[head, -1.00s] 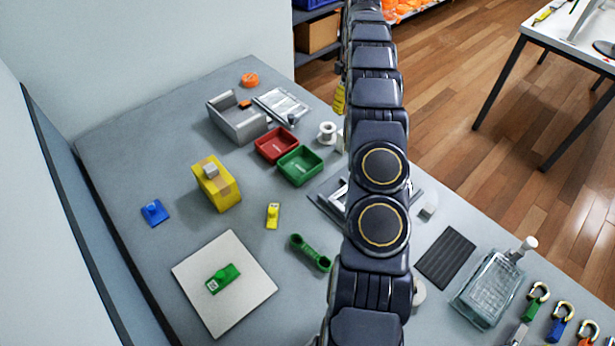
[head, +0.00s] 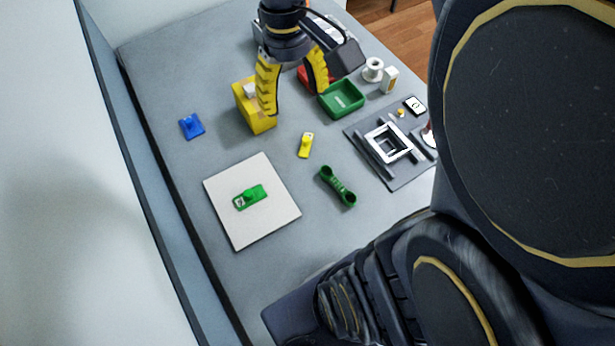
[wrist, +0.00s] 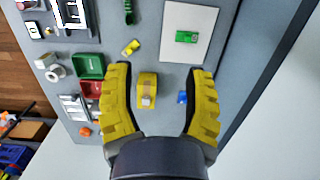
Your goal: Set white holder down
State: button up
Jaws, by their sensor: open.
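A white square frame (head: 388,143), which I take for the white holder, rests on a dark mat (head: 407,172) at the right. It shows partly, cut off, at the top left of the wrist view (wrist: 70,12). My gripper (head: 293,100) has yellow ribbed fingers spread open with nothing between them. It hangs over the back of the table, well left of the frame. In the wrist view my gripper (wrist: 160,72) has a yellow block (wrist: 147,88) with a small grey cube on top below and between its fingers, apart from them.
A green tray (head: 342,98) and a red tray stand behind. A white spool (head: 372,68) stands near them. A green double-ended piece (head: 338,187), a yellow tag (head: 305,145) and a blue tag (head: 191,126) lie around. A white board (head: 270,220) bears a green tag (head: 250,197).

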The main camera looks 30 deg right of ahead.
jog(key=s+a+f, duration=0.1)
jog(key=s+a, duration=0.4)
jog(key=s, duration=0.7)
jog(key=shift+s+a+f, duration=0.2)
jog(key=shift+f, duration=0.2)
